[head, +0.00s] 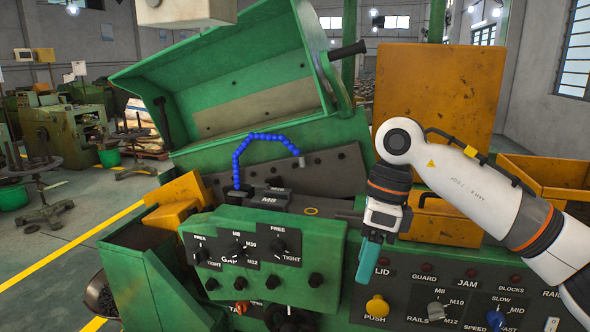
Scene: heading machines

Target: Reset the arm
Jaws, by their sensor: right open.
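My right arm (480,188) comes in from the right and bends down at the wrist. My right gripper (369,262) points downward in front of the green machine, above the yellow PUSH button (377,306) and beside the LID label. Its teal fingers show nearly edge-on, with nothing visible held in them. My left gripper and left arm are not in this view.
The machine's green lid (240,85) stands raised, with a black handle (348,50). A blue segmented hose (238,160) curves over the M8 block. A knob panel (262,262) is at front left. A control panel (450,308) with a blue knob is at lower right. Orange boxes (440,90) stand behind.

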